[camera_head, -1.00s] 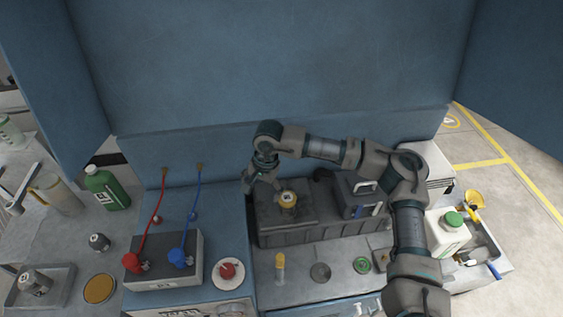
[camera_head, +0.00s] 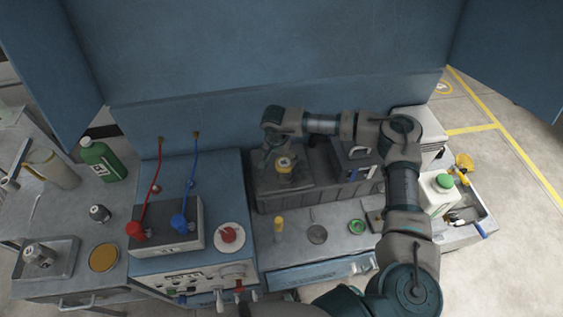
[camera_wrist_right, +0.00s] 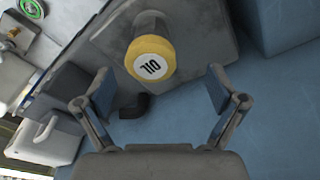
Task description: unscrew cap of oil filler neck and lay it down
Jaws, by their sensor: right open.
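The yellow-rimmed oil cap (camera_head: 285,162) sits on the filler neck on top of the dark grey tank (camera_head: 262,192). My right gripper (camera_wrist_right: 160,85) is open and empty. Its two fingers stand apart on either side of the view, with the cap beyond and between them, apart from both. In the head view, the right gripper (camera_head: 270,154) is at the cap's upper left, its fingers hard to make out. My left gripper is not in view.
Beside the cap stands a dark box with a handle (camera_head: 352,162). A blue wall rises behind. A white jug (camera_head: 437,195) stands right.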

